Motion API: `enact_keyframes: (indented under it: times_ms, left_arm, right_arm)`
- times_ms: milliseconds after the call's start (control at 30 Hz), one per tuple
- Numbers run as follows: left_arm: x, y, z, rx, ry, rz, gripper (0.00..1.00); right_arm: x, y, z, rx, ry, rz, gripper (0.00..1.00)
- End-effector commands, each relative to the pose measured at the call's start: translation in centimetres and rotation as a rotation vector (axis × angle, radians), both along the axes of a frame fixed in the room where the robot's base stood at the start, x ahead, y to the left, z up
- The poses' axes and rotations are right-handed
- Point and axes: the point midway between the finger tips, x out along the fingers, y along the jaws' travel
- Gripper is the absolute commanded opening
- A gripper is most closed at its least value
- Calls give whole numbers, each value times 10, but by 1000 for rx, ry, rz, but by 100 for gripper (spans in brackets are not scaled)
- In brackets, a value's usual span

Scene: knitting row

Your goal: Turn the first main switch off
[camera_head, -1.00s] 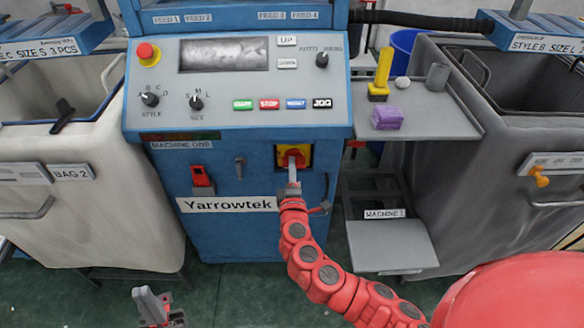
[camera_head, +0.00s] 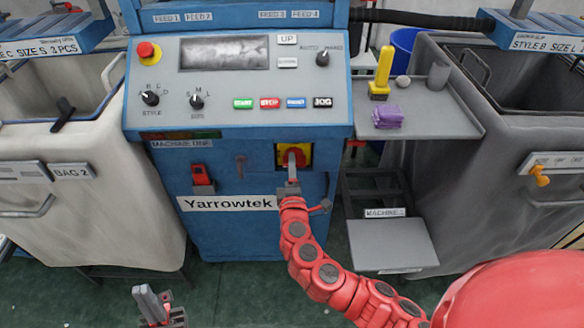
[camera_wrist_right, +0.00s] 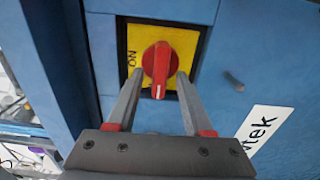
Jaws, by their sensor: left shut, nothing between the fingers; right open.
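The main switch is a red rotary knob on a yellow plate (camera_head: 307,149), set in the blue machine front under the control panel. In the right wrist view the red knob (camera_wrist_right: 159,65) stands upright, its white mark at the bottom, with "ON" lettered at the plate's left. My right gripper (camera_head: 291,170) is at the knob; the wrist view shows its open fingers (camera_wrist_right: 157,95) on either side of the knob's lower part, with gaps visible. My left gripper (camera_head: 150,306) is shut and empty, low at the bottom of the head view, away from the machine.
A red lockout-like piece (camera_head: 202,177) hangs left of the switch. A white bag bin (camera_head: 110,200) and a grey bin (camera_head: 470,190) flank the machine.

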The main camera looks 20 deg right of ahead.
Motion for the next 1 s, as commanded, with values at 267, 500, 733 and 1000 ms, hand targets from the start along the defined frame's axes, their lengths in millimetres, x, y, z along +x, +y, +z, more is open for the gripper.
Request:
enact_keyframes:
  times_ms: [267,500,733,1000]
  left_arm:
    - [0,0,-1,0,0,0,0]
    - [0,0,-5,0,0,0,0]
    - [0,0,-11,0,0,0,0]
    - [0,0,-2,0,0,0,0]
  right_arm:
    - [-22,6,-1,-2,1,1,51]
    - [-79,24,-2,0,2,6,51]
    - [-135,41,-3,0,2,9,51]
    - [-165,48,0,-1,3,3,51]
